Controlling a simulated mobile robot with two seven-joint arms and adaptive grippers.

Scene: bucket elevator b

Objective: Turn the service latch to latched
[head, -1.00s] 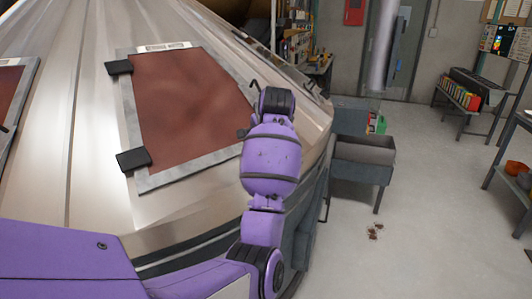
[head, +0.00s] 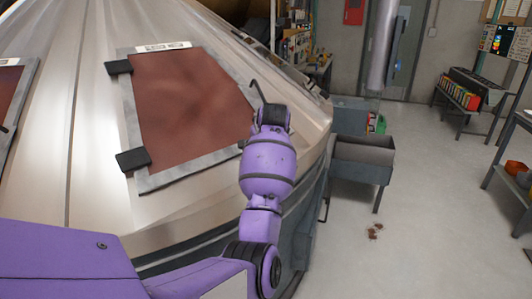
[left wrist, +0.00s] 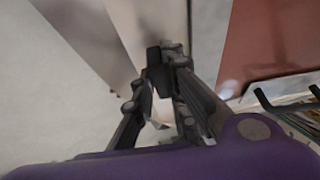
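A reddish-brown panel (head: 190,95) in a grey frame lies on the sloping metal housing, with two black hinge blocks on its left side. A thin dark bent handle (head: 257,90) stands at its right edge, partly behind my left wrist. The panel (left wrist: 270,40) and a dark handle (left wrist: 285,92) also show at the right of the left wrist view. My left gripper (left wrist: 157,78) points at pale metal, left of that handle; its fingers are close together, and whether they grip anything is unclear. The head view hides its fingers behind the wrist. I cannot make out the service latch for certain. My right gripper is out of view.
The metal housing (head: 95,100) fills the left, with a second panel (head: 8,92) at the far left edge. A grey bin (head: 363,160) stands just right of the housing. Small brown debris (head: 375,231) lies on the floor. The floor at the right is mostly open.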

